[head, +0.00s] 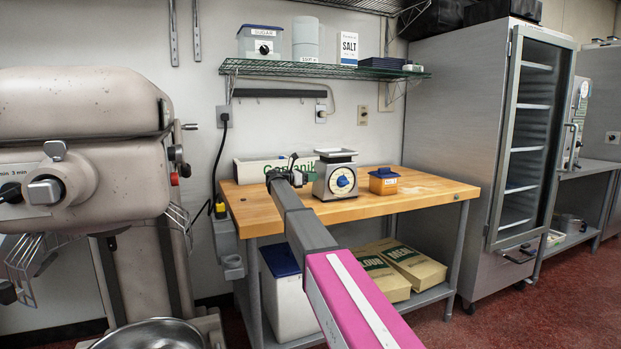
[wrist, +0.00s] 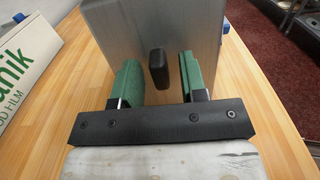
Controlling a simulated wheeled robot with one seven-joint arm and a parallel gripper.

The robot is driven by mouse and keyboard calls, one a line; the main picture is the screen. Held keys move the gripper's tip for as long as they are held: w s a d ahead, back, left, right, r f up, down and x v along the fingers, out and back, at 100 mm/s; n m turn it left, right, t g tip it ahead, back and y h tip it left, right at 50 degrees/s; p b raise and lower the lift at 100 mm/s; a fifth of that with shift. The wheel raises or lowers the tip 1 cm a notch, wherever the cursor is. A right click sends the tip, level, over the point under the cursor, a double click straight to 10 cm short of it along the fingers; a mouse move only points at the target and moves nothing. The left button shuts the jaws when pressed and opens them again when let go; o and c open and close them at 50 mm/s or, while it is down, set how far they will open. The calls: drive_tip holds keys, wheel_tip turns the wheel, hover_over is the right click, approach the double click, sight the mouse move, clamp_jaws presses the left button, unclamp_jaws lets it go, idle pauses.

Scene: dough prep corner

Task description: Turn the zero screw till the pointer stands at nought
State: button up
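The kitchen scale (head: 336,182) stands on the wooden bench with its white dial and blue centre towards the head camera. The pointer is too small to read. In the wrist view the scale's plain grey side (wrist: 203,25) fills the top middle, and the black zero screw (wrist: 158,68) sticks out of it. My gripper (wrist: 158,88) is open, its green fingers on either side of the screw with a gap on both sides. In the head view my gripper (head: 296,170) is at the scale's left side, its fingers hard to make out.
A white film box (head: 256,170) lies behind at the left and shows in the wrist view too (wrist: 28,55). An orange tub with a blue lid (head: 383,182) stands right of the scale. A wire shelf (head: 300,69) hangs above.

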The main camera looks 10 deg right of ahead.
drive_tip(key=shift+c, duration=0.3)
clamp_jaws()
drive_tip(key=shift+n, duration=1.7)
drive_tip(key=shift+n, duration=1.8)
drive_tip(key=shift+n, duration=1.7)
